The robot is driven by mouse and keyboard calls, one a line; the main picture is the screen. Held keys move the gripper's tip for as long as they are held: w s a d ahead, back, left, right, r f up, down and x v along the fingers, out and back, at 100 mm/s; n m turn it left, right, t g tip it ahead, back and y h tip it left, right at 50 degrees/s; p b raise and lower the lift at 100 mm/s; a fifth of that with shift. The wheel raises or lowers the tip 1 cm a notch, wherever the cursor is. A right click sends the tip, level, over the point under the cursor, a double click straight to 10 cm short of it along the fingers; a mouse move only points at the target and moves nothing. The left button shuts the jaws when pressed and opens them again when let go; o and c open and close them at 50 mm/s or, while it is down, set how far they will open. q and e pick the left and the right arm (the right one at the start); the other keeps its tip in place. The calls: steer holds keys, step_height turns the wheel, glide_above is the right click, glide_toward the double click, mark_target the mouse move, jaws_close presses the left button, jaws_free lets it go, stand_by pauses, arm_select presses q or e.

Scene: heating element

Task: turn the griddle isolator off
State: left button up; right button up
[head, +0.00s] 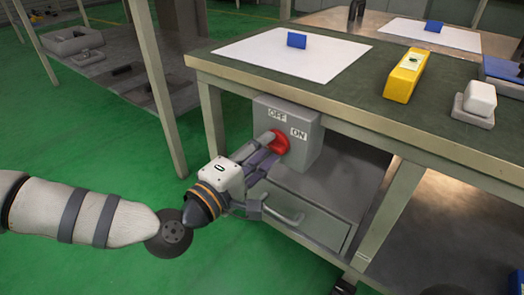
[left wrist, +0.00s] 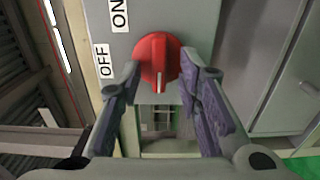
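The isolator is a grey box (head: 304,150) under the front edge of the bench, with OFF and ON labels. Its red rotary knob (head: 280,143) also shows in the left wrist view (left wrist: 157,62). There its grip bar runs roughly up and down; OFF is at left and ON at upper left. I cannot tell which label it is set to. My left gripper (head: 270,152) is at the knob, its fingers open on either side of it. In the left wrist view the fingertips (left wrist: 161,72) are close to the knob; contact is unclear. My right gripper is out of view.
The bench top (head: 345,95) overhangs the box. A yellow device (head: 404,76), a white sheet (head: 290,62) and a blue block (head: 297,40) lie on it. A drawer (head: 300,212) with a handle is below the box. Green floor is open at left.

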arm_select(q)
steer(key=v, duration=1.2)
steer(key=shift+r, duration=0.15)
